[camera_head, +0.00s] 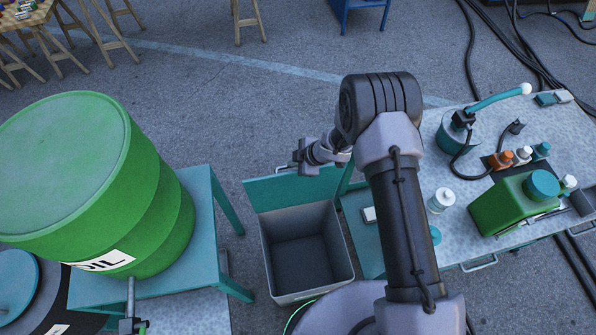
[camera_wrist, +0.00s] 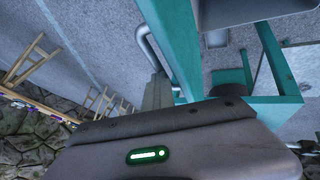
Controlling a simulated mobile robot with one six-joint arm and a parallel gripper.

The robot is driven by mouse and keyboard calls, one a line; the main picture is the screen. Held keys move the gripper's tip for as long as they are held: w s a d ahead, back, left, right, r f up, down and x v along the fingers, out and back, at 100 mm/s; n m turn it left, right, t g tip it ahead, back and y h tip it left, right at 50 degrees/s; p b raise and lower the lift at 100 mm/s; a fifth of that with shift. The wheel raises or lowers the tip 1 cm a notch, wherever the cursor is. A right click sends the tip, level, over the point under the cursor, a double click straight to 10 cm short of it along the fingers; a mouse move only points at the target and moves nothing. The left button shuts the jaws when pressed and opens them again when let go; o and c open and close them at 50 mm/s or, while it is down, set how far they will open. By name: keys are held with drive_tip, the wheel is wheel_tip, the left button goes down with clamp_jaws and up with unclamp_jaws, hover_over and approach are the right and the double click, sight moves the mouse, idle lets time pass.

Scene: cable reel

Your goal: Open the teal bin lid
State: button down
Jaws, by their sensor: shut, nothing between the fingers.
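The grey bin (camera_head: 268,262) stands on the ground between two teal tables, its inside dark and empty. Its teal lid (camera_head: 275,193) is raised and stands up along the bin's far edge, so the opening is uncovered. A thin metal handle (camera_head: 283,169) shows at the lid's top edge. My gripper (camera_head: 300,158) is shut and empty, just above that edge near the handle; I cannot tell whether it touches. In the wrist view the teal lid edge (camera_wrist: 178,42) and the grey bent handle (camera_wrist: 148,48) are close to my gripper (camera_wrist: 158,90).
A large green oil drum (camera_head: 60,180) stands on the left teal table (camera_head: 203,195). The right workbench (camera_head: 470,185) holds a green canister (camera_head: 510,205), a white-topped bottle (camera_head: 441,201) and several small bottles. Wooden stools (camera_head: 248,20) stand at the back. Open asphalt lies beyond the bin.

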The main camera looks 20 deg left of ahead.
drive_tip(key=shift+w+a+f, duration=0.2)
drive_tip(key=shift+w+f, duration=0.05)
drive_tip(key=shift+w, duration=0.05)
drive_tip(key=shift+s+d, duration=0.1)
drive_tip(key=shift+d, duration=0.05)
